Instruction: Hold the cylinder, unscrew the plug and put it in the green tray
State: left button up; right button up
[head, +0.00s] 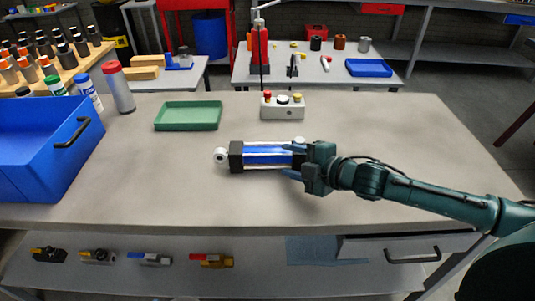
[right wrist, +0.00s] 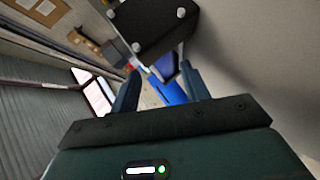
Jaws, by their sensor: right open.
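The cylinder (head: 265,155) lies on the grey workbench in the head view, with a blue barrel, silver rods, black end blocks and a pale round eye at its left end. My right gripper (head: 291,160) is open at its right end and hides part of that end. In the right wrist view, a black end block (right wrist: 150,22) with silver bolts shows beyond the open fingers. I cannot make out the plug. The green tray (head: 188,116) is empty on the bench, behind and left of the cylinder. My left gripper is out of view.
A blue crate (head: 45,145) stands at the bench's left end. Behind it are a red-capped bottle (head: 119,88) and smaller bottles. A grey button box (head: 283,106) stands behind the cylinder. The bench between crate and cylinder is clear. Several valves lie on the shelf below.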

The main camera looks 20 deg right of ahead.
aim_at(275, 154)
jog(key=x, duration=0.5)
jog(key=shift+w+a, duration=0.2)
jog(key=shift+a, duration=0.1)
jog(key=shift+c, duration=0.3)
grip_shut()
jog(key=shift+w+r, duration=0.1)
jog(key=shift+r, duration=0.25)
